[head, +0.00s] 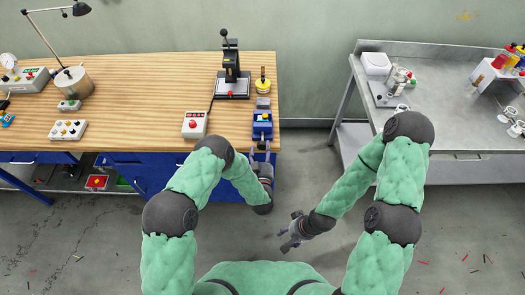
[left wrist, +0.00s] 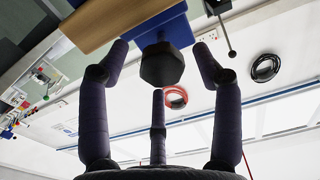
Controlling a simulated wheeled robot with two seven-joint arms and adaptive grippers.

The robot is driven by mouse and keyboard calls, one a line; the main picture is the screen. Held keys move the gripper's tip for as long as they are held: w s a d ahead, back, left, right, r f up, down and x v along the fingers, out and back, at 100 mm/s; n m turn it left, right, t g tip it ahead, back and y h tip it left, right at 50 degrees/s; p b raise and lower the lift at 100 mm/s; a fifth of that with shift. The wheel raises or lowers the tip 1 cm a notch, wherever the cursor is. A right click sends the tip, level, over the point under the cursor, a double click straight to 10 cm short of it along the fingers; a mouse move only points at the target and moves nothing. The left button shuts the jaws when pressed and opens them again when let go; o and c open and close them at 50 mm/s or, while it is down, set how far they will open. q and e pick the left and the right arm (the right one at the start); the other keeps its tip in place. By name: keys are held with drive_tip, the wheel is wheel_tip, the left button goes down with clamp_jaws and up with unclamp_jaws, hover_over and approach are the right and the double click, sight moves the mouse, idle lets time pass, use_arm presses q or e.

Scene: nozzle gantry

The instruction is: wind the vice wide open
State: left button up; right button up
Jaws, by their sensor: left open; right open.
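The blue vice (head: 262,125) sits at the right end of the wooden bench, near its front edge. My left gripper (head: 262,150) is just in front of the vice, fingers pointing towards it. In the left wrist view its fingers (left wrist: 161,48) are spread, with a dark hexagonal knob (left wrist: 161,66) between them. The knob is on the near side of the vice's blue body (left wrist: 162,27), and gaps show between it and the side fingers. My right gripper (head: 289,233) is open and empty, low over the floor. The vice's jaw gap is too small to judge.
A black press (head: 232,80) and a yellow-topped item (head: 263,85) stand behind the vice. A box with a red button (head: 194,124) is to its left. A metal table (head: 450,110) stands right, across an open floor gap.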

use_arm(q)
drive_tip(key=shift+c, duration=0.2)
drive_tip(key=c, duration=1.1)
drive_tip(key=n+b, duration=0.1)
drive_tip(key=n, duration=0.1)
drive_tip(key=n+b, duration=0.2)
drive_tip(key=shift+f+n, duration=0.2)
drive_tip(key=shift+n, duration=0.1)
drive_tip(key=n+b, duration=0.4)
drive_tip(key=n, duration=0.1)
drive_tip(key=shift+s+d+n, duration=0.1)
drive_tip(key=shift+n, duration=0.2)
drive_tip(key=n+b, duration=0.4)
drive_tip(key=n, duration=0.1)
drive_tip(key=n+b, duration=0.2)
drive_tip(key=n, duration=0.1)
drive_tip(key=shift+n+b, duration=0.3)
drive_tip(key=shift+n, duration=0.1)
drive_tip(key=shift+d+r+n+b, duration=0.1)
drive_tip(key=shift+n+b, duration=0.25)
drive_tip(key=shift+n, duration=0.15)
drive_tip(key=shift+r, duration=0.1)
